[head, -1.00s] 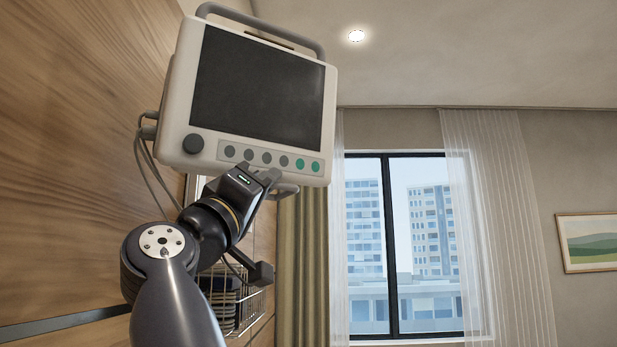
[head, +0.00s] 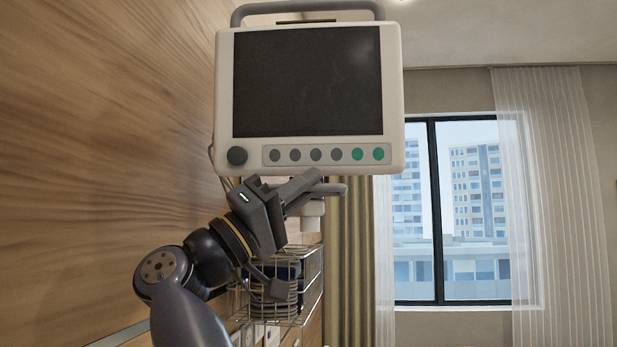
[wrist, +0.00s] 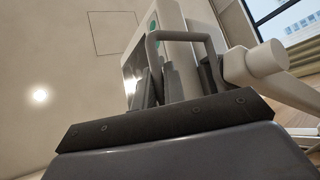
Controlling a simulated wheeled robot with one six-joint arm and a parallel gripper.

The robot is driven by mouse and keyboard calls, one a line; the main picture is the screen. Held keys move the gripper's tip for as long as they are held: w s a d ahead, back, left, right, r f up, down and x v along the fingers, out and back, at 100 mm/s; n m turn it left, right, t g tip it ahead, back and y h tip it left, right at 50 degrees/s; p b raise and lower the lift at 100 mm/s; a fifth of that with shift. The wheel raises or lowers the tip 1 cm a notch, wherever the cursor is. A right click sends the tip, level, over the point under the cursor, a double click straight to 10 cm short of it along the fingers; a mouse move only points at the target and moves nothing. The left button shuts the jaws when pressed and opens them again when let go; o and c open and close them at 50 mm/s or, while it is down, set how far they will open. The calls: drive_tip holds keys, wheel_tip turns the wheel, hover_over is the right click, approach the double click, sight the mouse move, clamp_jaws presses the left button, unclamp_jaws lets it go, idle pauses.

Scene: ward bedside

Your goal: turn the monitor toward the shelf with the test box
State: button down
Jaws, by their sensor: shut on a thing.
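The monitor (head: 308,80) is a white-cased unit with a dark screen, a row of grey and green buttons, a knob and a top handle. In the head view its screen faces me almost squarely. My gripper (head: 312,186) is under its lower edge, shut on the grey lower handle (head: 335,190). In the wrist view my gripper (wrist: 160,88) has its fingers at the grey handle loop (wrist: 180,36), beside the monitor's case (wrist: 172,22). The fingers partly hide where they meet the handle. I cannot make out the shelf or the test box.
A wood-panelled wall (head: 120,150) runs close along the left. A wire basket (head: 305,285) with dark contents hangs behind my arm, below the monitor. A white support arm (wrist: 255,62) is beside the handle. A window (head: 450,210) with curtains is behind; room is free at right.

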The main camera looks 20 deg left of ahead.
idle(0.3)
drive_tip(key=c, duration=1.5)
unclamp_jaws()
drive_tip(key=b+v, duration=0.2)
drive_tip(key=v, duration=0.5)
drive_tip(key=shift+a, duration=0.25)
drive_tip(key=shift+s+f, duration=0.1)
